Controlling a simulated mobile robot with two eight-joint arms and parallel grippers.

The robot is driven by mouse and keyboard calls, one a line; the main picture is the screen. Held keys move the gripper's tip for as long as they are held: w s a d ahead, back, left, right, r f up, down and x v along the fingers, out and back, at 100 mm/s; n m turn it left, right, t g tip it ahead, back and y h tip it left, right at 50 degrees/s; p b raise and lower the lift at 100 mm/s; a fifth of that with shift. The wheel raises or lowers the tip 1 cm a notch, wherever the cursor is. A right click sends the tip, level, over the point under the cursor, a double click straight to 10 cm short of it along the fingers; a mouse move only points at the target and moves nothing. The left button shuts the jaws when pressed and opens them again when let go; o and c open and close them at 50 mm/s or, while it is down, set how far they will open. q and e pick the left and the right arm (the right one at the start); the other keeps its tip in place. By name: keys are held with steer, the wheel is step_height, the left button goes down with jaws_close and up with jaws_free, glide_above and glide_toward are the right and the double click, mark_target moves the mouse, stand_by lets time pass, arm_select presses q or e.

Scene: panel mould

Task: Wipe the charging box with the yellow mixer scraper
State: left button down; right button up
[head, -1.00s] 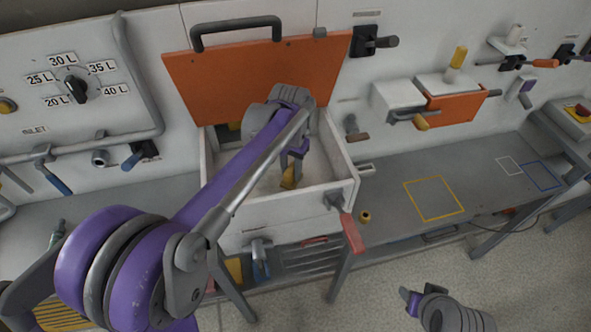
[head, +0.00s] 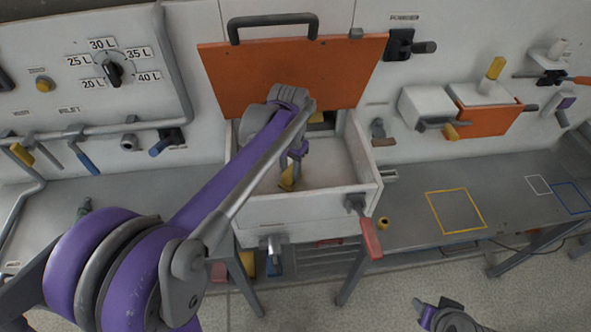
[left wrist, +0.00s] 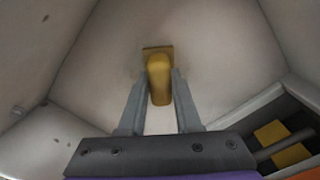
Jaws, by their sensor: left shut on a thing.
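The charging box (head: 305,210) is a white open-topped box at the centre of the head view. Its orange lid (head: 300,70) stands raised behind it. My left gripper (head: 293,163) reaches down inside the box, nearer its left wall. It is shut on the yellow mixer scraper (head: 286,180). In the left wrist view the scraper (left wrist: 159,78) sits between the two grey fingers, its wider yellow end against or very close to the pale inner surface; contact is unclear. My right gripper (head: 426,312) is low at the right, away from the bench; its jaw opening is unclear.
A red-handled lever (head: 371,238) sticks out at the box's front right corner. A small yellow ring-like piece (head: 384,223) lies beside it. The grey bench (head: 410,190) to the right is mostly clear, with a yellow outlined square (head: 456,211). A dial panel (head: 113,73) is at the left.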

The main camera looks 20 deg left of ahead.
arm_select(q)
steer(key=shift+s+a+f, duration=0.1)
steer(key=shift+s+a, duration=0.35)
steer(key=shift+a, duration=0.25)
steer(key=shift+s+a+f, duration=0.1)
steer(key=shift+s+a, duration=0.3)
steer(key=shift+a, duration=0.25)
steer(key=shift+w+a+r, duration=0.15)
steer(key=shift+w+a, duration=0.25)
steer(key=shift+w, duration=0.25)
steer(key=shift+w+d, duration=0.45)
steer(key=shift+d, duration=0.4)
steer(key=shift+w+d, duration=0.45)
steer(key=shift+d, duration=0.35)
